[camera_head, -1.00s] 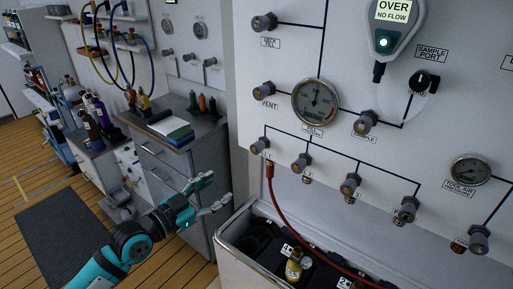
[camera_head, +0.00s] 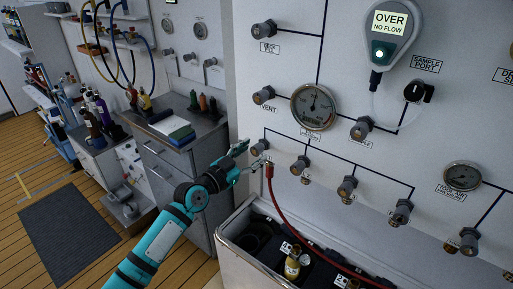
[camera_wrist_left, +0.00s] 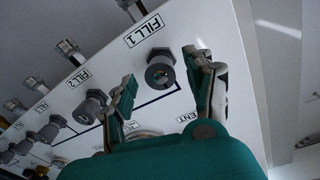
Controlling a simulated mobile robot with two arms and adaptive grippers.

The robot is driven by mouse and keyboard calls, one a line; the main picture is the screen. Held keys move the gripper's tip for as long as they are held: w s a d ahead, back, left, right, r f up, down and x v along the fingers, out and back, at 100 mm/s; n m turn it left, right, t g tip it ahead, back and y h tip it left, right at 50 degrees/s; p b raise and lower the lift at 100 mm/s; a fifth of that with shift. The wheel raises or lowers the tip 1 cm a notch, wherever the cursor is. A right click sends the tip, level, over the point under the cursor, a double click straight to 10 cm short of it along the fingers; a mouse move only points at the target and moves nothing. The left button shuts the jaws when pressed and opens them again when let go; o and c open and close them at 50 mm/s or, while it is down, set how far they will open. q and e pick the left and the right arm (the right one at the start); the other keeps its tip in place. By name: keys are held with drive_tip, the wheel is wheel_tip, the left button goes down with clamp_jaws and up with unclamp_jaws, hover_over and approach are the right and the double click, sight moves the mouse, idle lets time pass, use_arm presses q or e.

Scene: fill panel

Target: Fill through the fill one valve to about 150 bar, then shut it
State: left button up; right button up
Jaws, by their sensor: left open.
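The fill one valve (camera_head: 261,146), a grey knob at the left end of the lower valve row, shows in the head view. My left gripper (camera_head: 249,156) is open in front of the panel close to it. In the left wrist view the knob above the FILL 1 label (camera_wrist_left: 160,72) lies between my open left fingers (camera_wrist_left: 161,70); I cannot tell whether they touch it. The big round gauge (camera_head: 314,106) sits above the row; its needle is too small to read. My right gripper is out of view.
The FILL 2 knob (camera_wrist_left: 90,106) and more valves stand beside fill one. The vent valve (camera_head: 263,95) is above. An open bin (camera_head: 247,271) stands below the panel. A drawer cabinet (camera_head: 172,170) is to the left. A meter (camera_head: 391,30) reads OVER, NO FLOW.

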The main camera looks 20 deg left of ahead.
use_arm(q)
drive_tip(key=shift+x, duration=1.25)
drive_tip(key=shift+f, duration=0.1)
clamp_jaws()
drive_tip(key=shift+n, duration=0.4)
drive_tip(key=shift+f+n+b, duration=0.1)
drive_tip(key=shift+n+b, duration=0.4)
drive_tip(key=shift+n, duration=2.2)
